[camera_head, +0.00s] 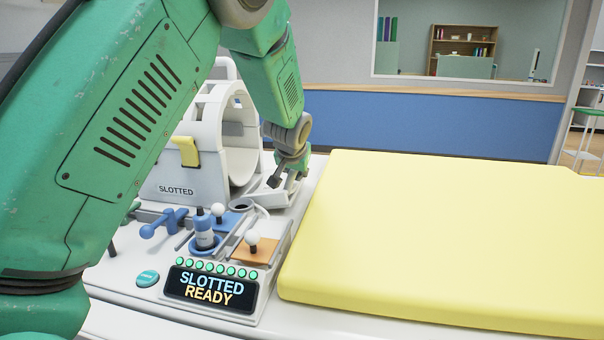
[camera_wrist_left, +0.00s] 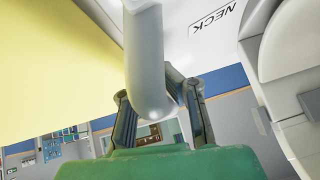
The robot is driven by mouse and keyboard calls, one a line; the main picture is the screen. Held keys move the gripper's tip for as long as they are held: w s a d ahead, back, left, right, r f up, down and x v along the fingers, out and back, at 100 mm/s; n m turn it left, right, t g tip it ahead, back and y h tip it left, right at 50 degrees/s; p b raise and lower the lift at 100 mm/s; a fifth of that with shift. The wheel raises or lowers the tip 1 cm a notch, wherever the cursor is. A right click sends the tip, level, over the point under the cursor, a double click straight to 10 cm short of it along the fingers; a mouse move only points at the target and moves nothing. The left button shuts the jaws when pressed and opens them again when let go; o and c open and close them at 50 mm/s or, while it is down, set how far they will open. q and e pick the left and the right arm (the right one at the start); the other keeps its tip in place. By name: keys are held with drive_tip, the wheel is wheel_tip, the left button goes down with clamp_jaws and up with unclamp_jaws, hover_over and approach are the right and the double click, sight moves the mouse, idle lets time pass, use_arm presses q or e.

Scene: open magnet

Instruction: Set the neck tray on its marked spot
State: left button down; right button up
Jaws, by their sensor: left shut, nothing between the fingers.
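A low pale grey-white piece (camera_head: 262,197), which looks like the neck tray, lies at the foot of the white ring-shaped coil. My left gripper (camera_head: 287,178) points down right at it, its fingers shut and with nothing held. In the left wrist view, a smooth rounded pale bar (camera_wrist_left: 148,60) passes in front of my fingers (camera_wrist_left: 160,120); I cannot tell whether they touch. A white surface with the outlined word NECK (camera_wrist_left: 215,17) shows upside down in the left wrist view; I cannot tell whether it is the marked spot. My right gripper is out of view.
The white coil (camera_head: 205,120) labelled SLOTTED, with a yellow latch, stands left of my gripper. A console with white-knobbed levers, a blue handle and a display (camera_head: 211,288) reading SLOTTED READY is in front. A yellow pad (camera_head: 430,235) covers the bed at right.

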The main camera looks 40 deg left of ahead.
use_arm(q)
drive_tip(key=shift+a+f, duration=0.1)
drive_tip(key=shift+a, duration=0.15)
drive_tip(key=shift+d, duration=0.9)
drive_tip(key=shift+a+f, duration=0.75)
drive_tip(key=shift+d+r, duration=0.25)
drive_tip(key=shift+d, duration=0.3)
drive_tip(key=c, duration=1.8)
unclamp_jaws()
drive_tip(key=shift+o, duration=0.8)
drive_tip(key=shift+a, duration=0.1)
drive_tip(key=shift+a+f, duration=0.2)
drive_tip(key=shift+a, duration=0.05)
drive_tip(key=v, duration=1.2)
